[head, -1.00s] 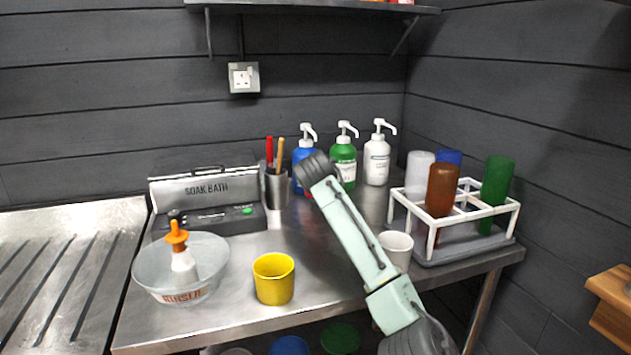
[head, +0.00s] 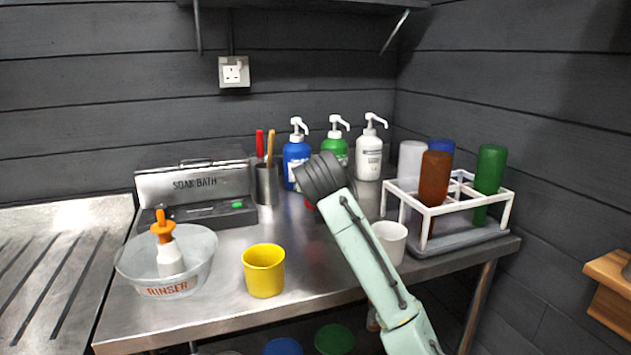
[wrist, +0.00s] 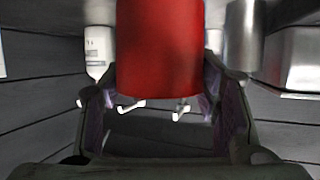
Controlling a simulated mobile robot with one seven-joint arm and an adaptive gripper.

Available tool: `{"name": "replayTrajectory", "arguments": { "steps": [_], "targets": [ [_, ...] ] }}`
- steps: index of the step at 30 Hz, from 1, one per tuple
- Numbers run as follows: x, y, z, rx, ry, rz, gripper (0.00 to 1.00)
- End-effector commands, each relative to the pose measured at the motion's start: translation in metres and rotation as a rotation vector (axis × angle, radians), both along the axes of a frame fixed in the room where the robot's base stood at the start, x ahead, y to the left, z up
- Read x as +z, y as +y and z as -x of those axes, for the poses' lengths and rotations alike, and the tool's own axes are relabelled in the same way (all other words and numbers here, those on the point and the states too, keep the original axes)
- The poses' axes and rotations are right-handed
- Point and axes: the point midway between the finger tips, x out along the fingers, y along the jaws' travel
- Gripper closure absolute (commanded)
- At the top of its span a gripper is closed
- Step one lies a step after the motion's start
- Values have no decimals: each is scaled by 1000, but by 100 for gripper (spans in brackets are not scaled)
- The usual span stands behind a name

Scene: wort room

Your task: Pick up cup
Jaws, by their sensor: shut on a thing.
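A red cup (wrist: 160,50) fills the upper middle of the wrist view, between the two fingers of my gripper (wrist: 160,80). The fingers are shut on it from both sides. In the head view only a small red patch of the cup (head: 310,204) shows beside my wrist, which hides the fingers and most of the cup. A yellow cup (head: 264,271) stands upright near the table's front edge, left of my arm. A white cup (head: 391,243) stands to the right, partly behind my arm.
The steel table (head: 215,310) also bears the clear rinser bowl (head: 205,262) with a bottle inside, the soak bath (head: 195,190), a utensil holder (head: 266,185), several pump bottles and a white rack (head: 505,208) of coloured tumblers. A shelf (head: 300,8) hangs above.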

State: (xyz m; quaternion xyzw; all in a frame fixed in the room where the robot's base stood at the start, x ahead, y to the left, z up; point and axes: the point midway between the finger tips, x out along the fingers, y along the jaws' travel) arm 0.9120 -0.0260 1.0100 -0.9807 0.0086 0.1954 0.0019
Motion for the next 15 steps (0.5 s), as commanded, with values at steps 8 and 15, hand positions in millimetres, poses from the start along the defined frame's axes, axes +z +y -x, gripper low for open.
{"name": "replayTrajectory", "arguments": {
  "steps": [8, 15],
  "targets": [
    [1, -3, 15, 1, -2, -1, 73],
    [2, -4, 21, 0, -1, 0, 73]
  ]
}}
